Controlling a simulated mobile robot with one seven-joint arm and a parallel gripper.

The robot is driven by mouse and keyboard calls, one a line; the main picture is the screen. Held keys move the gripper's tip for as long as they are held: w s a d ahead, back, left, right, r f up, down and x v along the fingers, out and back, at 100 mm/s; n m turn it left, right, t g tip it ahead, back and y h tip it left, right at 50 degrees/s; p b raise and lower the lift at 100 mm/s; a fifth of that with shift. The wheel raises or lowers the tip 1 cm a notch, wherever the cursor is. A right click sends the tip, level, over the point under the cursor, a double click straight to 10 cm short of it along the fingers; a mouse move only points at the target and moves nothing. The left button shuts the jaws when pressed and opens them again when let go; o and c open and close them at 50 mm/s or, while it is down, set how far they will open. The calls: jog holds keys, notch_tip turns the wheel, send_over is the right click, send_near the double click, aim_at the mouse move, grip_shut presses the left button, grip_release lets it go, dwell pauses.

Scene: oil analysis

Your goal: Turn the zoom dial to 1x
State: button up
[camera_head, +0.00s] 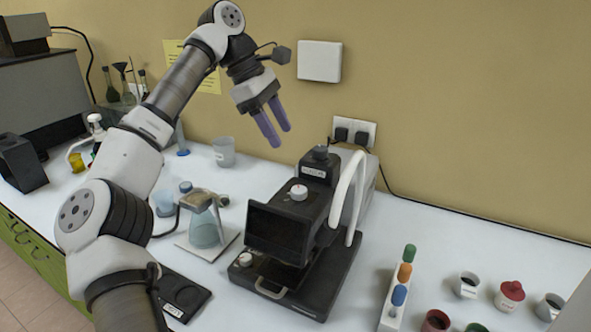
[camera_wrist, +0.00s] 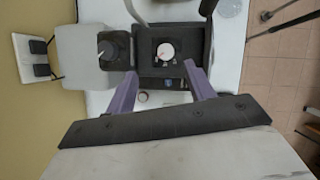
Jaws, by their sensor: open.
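A white round dial (camera_head: 298,192) sits on top of the black analysis device (camera_head: 330,262). In the wrist view the same dial (camera_wrist: 166,51) shows a small red mark at its left side, with tiny labels around it too small to read. My gripper (camera_head: 279,136) is open and empty, pointing down in the air above and behind the device. In the wrist view the dial lies just beyond the fingertips (camera_wrist: 160,70), roughly between them in width, and nothing touches it.
A black knob (camera_head: 320,152) stands on the device's rear block, and a pale knob (camera_head: 244,259) is at its front. White tubes (camera_head: 347,195) arch along its right side. A flask (camera_head: 205,230) stands to the left. A vial rack (camera_head: 392,312) and small pots are at the right.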

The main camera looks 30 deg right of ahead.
aim_at(299, 189)
jog(key=shift+y, duration=0.5)
jog(key=x, duration=0.4)
jog(key=p+x, duration=0.1)
jog(key=x, duration=0.3)
jog(key=w+x, duration=0.1)
jog(key=x, duration=0.4)
jog(key=shift+a+f, duration=0.35)
jog(key=shift+f, duration=0.05)
jog(key=shift+c, duration=0.3)
jog(key=c, duration=0.9)
